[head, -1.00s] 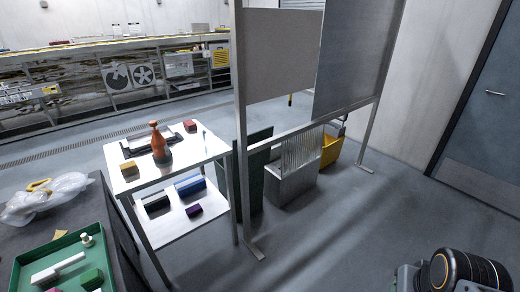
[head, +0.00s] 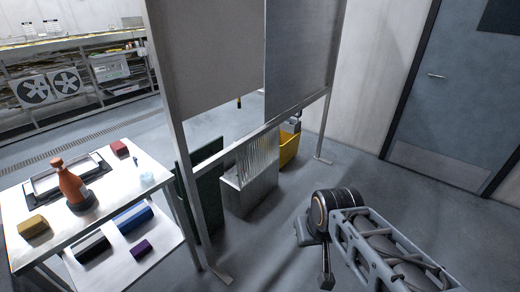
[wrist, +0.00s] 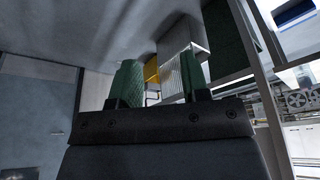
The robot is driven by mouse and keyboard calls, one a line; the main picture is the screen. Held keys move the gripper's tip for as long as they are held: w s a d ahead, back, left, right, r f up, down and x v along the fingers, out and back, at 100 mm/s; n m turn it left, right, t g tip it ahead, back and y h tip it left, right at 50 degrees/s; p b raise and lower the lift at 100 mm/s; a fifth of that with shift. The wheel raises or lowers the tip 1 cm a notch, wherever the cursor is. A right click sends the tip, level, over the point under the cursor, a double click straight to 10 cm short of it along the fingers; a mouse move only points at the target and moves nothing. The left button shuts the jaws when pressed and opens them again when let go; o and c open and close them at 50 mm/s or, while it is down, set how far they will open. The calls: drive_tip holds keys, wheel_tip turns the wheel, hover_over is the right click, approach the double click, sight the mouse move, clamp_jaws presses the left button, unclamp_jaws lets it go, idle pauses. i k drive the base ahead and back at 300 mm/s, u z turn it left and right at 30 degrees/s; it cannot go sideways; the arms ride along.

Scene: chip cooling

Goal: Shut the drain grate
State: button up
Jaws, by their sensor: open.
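A long slotted drain strip (head: 75,148) runs along the floor in front of the back shelving in the head view, and it looks flush with the floor. I cannot tell whether it is the task's grate, and no raised grate is clear. My gripper shows in the wrist view (wrist: 160,72), with two green fingers spread apart and nothing between them. It is far from the strip. In the head view my arm is at the lower right, and I cannot make out the fingertips there.
A grey partition (head: 205,55) on metal legs stands mid-room. A corrugated metal box (head: 250,180) and yellow bin (head: 289,150) stand behind the partition. Floor before the door (head: 430,90) is clear.

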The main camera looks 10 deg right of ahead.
sight(268, 138)
drive_tip(key=u, duration=0.55)
drive_tip(key=k, duration=0.45)
drive_tip(key=i, duration=1.85)
drive_tip(key=z, duration=0.5)
drive_tip(key=i, duration=0.8)
drive_tip(key=u, duration=0.05)
